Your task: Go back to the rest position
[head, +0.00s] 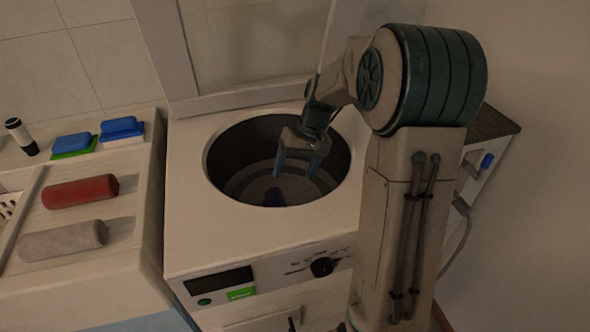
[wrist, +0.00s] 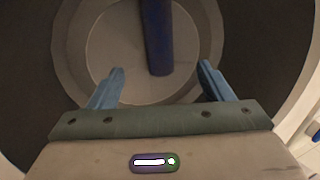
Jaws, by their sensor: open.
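My gripper (head: 298,160) is at the opening of a round basin in a white machine (head: 190,225). Its two blue fingers are apart with nothing between them in the head view. In the wrist view my gripper (wrist: 160,85) is open above the basin's round floor (wrist: 110,50). A dark blue cylindrical object (wrist: 157,35) lies or stands on that floor beyond the fingertips. It also shows as a dark blue shape (head: 274,196) low in the basin in the head view. I cannot tell whether it touches a finger.
The basin's rim (head: 212,165) surrounds my gripper. A tray to the left holds a red cylinder (head: 80,191) and a grey cylinder (head: 63,240). Blue-topped blocks (head: 122,127) and a black-and-white dispenser (head: 21,137) stand behind. A wall rises at the back.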

